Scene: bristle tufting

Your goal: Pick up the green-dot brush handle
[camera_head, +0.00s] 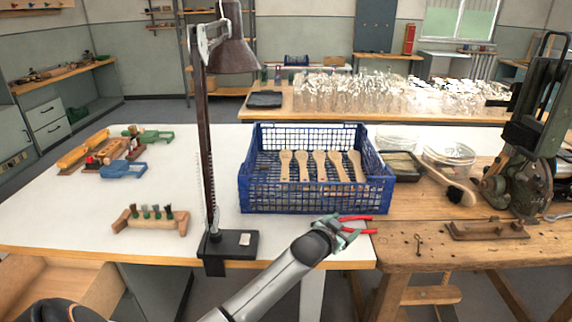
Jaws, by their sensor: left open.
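Several pale wooden brush handles (319,165) lie side by side in a blue mesh crate (315,198) on the white table. Their wide ends point away from me or up, but no green dot can be made out on any of them. My left gripper (372,224) has red fingers spread apart, with nothing seen between them. It is in front of the crate's right front corner, near the table's front edge, apart from the handles. My right gripper is not in view.
A dark lamp (207,150) stands left of the crate. A wooden block with bristle tufts (150,220) sits at left. At right, a wooden bench (410,235) holds a dark-bristled brush (452,187) and a green machine (525,150). White tabletop between block and lamp is clear.

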